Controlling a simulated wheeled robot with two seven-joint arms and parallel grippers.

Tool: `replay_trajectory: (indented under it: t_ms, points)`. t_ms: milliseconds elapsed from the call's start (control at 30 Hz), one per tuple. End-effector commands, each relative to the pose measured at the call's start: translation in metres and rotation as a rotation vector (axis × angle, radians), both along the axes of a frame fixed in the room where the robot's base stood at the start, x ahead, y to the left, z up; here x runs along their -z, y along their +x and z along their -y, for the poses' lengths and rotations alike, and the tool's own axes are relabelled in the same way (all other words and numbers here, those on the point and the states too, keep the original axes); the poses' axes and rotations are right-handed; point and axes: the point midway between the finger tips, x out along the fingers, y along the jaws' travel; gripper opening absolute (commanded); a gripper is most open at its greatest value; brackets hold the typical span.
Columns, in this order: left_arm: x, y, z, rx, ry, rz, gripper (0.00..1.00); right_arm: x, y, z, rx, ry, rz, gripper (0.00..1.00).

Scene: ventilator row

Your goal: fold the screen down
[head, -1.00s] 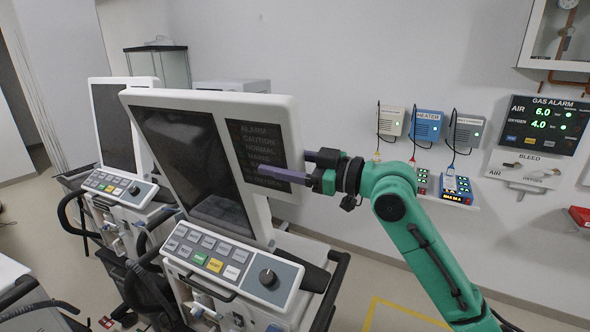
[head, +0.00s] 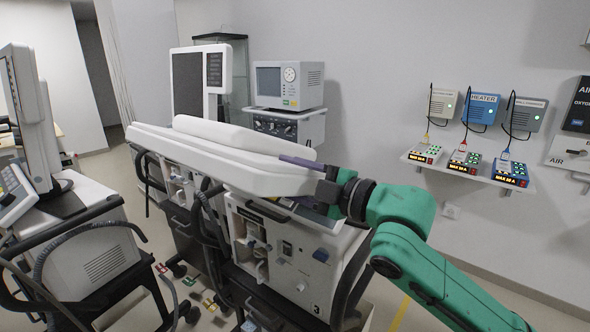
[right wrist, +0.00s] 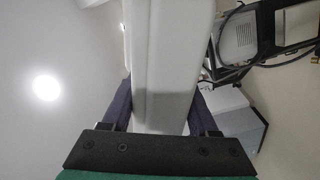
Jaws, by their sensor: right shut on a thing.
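The white screen (head: 225,165) of the middle ventilator (head: 285,262) is tipped far over and lies nearly flat above the machine. Its pale back and thick edge face me, and its dark display is hidden. The control panel below is mostly covered. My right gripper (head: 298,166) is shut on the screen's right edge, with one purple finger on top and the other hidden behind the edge. In the right wrist view the white screen edge (right wrist: 165,70) runs between the two purple fingers. My left gripper is not in view.
Another ventilator with an upright screen (head: 201,82) stands behind, beside a boxy monitor (head: 290,86). A closer ventilator (head: 95,255) with hoses stands at left. A wall shelf (head: 470,172) carries several small coloured units at right. The floor at lower right is clear.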

Motion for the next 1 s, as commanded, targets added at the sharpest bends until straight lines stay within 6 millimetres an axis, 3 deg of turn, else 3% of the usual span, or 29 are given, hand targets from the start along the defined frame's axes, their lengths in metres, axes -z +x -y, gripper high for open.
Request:
replay_trajectory:
  t_ms: [33, 233, 767, 800, 867, 1000]
  points:
    - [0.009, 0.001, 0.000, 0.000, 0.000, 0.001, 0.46, 0.012, -0.001, -0.002, -0.003, -0.016, 0.013, 0.00]
    - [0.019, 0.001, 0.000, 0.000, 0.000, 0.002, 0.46, 0.027, -0.004, -0.004, -0.002, -0.059, 0.064, 0.00]
    - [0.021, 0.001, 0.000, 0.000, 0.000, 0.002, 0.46, 0.030, -0.005, -0.005, -0.002, -0.074, 0.084, 0.00]
    - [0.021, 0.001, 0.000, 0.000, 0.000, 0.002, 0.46, 0.030, -0.005, -0.005, -0.002, -0.074, 0.084, 0.68]
    - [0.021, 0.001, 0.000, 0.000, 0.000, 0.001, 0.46, 0.030, -0.005, -0.004, -0.002, -0.074, 0.084, 0.90]
    - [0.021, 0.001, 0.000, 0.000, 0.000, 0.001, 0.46, 0.029, -0.004, -0.004, -0.001, -0.073, 0.085, 0.90]
